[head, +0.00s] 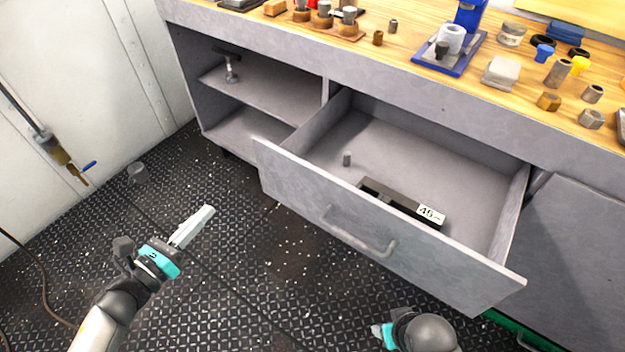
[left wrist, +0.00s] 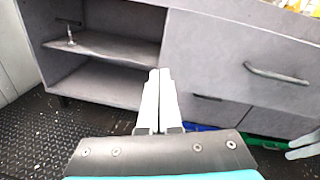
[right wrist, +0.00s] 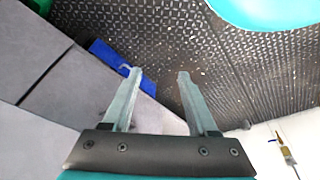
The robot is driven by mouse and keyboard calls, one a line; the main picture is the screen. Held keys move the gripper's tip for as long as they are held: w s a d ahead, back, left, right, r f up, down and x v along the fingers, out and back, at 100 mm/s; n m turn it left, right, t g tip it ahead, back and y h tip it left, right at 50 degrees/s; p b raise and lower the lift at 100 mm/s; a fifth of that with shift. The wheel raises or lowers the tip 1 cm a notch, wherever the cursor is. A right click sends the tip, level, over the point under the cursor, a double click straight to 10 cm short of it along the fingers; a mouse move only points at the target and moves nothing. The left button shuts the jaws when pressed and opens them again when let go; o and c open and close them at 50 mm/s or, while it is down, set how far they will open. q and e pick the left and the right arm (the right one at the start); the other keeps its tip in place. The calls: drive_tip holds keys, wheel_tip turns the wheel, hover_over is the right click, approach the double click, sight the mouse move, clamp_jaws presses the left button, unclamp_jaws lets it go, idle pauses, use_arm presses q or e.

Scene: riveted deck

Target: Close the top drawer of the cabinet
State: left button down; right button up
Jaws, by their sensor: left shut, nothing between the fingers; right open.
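The top drawer (head: 330,222) of the grey cabinet is pulled far out, with a bar handle (head: 362,240) on its front. In the left wrist view the drawer front (left wrist: 235,55) fills the upper right. My left gripper (head: 208,212) is shut and empty, above the floor left of the drawer front, apart from it. My right gripper (right wrist: 158,75) is open and empty in the right wrist view. In the head view only part of my right arm shows, below the drawer front.
The wooden worktop (head: 400,60) above carries several blocks, nuts and a blue tool stand (head: 452,45). Open shelves (head: 265,95) are left of the drawer. A blue object (right wrist: 115,62) lies low by the cabinet. The studded floor left of the drawer is mostly free.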

use_arm(q)
drive_tip(key=m+h+b, duration=0.1)
drive_tip(key=m+h, duration=0.1)
drive_tip(key=m, duration=0.1)
drive_tip(key=m+b, duration=0.1)
drive_tip(key=b, duration=0.1)
approach(261, 162)
drive_tip(key=x, duration=0.5)
drive_tip(key=shift+w+d+r, duration=0.1)
drive_tip(key=shift+w+d, duration=0.1)
drive_tip(key=shift+w, duration=0.1)
drive_tip(key=shift+w+d, duration=0.35)
drive_tip(key=shift+w, duration=0.15)
use_arm(e)
drive_tip(key=shift+t, duration=0.5)
drive_tip(key=shift+w+a+r, duration=0.1)
drive_tip(key=shift+w+r, duration=0.15)
drive_tip(key=shift+r, duration=0.6)
drive_tip(key=shift+w+a+r, duration=0.1)
drive_tip(key=shift+w+r, duration=0.2)
drive_tip(key=shift+r, duration=0.5)
drive_tip(key=shift+w+a+r, duration=0.1)
drive_tip(key=shift+w+r, duration=0.15)
drive_tip(key=shift+r, duration=0.6)
